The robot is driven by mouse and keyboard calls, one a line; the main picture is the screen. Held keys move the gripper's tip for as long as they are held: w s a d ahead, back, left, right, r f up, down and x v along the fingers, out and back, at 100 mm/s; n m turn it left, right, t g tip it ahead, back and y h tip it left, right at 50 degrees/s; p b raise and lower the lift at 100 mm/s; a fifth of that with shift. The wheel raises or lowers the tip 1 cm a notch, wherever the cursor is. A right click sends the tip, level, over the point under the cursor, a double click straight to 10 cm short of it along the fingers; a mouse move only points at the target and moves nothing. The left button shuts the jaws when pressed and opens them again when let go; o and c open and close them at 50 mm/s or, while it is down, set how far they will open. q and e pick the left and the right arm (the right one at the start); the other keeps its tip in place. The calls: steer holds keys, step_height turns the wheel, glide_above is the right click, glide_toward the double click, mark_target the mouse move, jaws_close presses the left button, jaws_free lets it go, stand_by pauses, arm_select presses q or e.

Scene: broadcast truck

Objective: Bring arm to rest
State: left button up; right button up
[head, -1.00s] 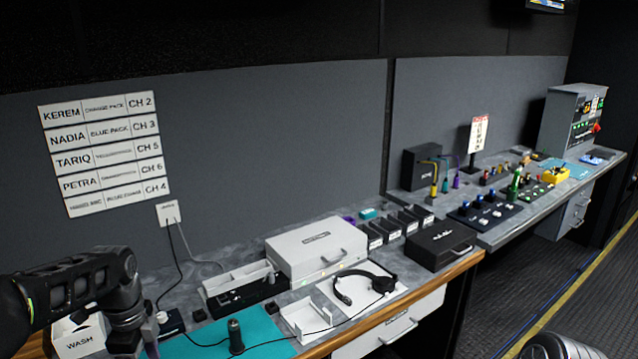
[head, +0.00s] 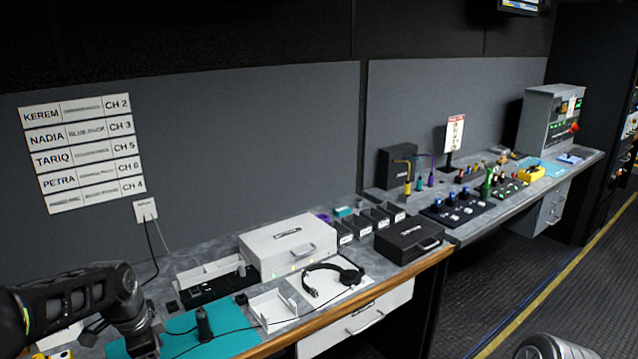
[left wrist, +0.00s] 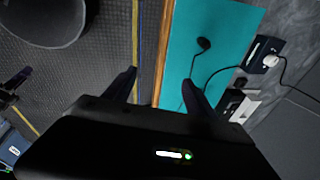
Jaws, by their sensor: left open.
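My left arm (head: 75,300) comes in from the left in the head view, with its forearm above the left end of the bench; its gripper is out of that picture. In the left wrist view my left gripper (left wrist: 160,92) is open, its two dark fingers wide apart with nothing seen between them. One finger shows against the floor and the other against the teal mat (left wrist: 222,45), with the wooden bench edge (left wrist: 165,55) between them.
A white case (head: 288,247), a headset (head: 333,280) and a black case (head: 409,239) stand further right on the bench. Open floor (head: 500,290) lies to the right.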

arm_select(q)
steer(key=s+d+f+n+t+h, duration=0.1)
steer(key=s+d+f+n, duration=0.1)
steer(key=d+f+n, duration=0.6)
steer(key=s+d+f+n+t+h, duration=0.1)
steer(key=s+d+f+n+h, duration=0.2)
steer(key=d+f, duration=0.9)
steer(key=s+d+f+n+g, duration=0.1)
steer(key=s+d+f, duration=0.1)
steer(key=s+f, duration=0.2)
steer(key=s+d+f+n+g+b, duration=0.1)
steer(key=s+d+f, duration=0.2)
steer(key=s, duration=0.7)
steer(key=s+d+f+g, duration=0.2)
steer(key=s+f, duration=0.3)
steer(key=s, duration=0.2)
steer(key=shift+s+d+f+n+b, duration=0.15)
steer(key=shift+s+f+n+b, duration=0.2)
steer(key=shift+f+n, duration=0.05)
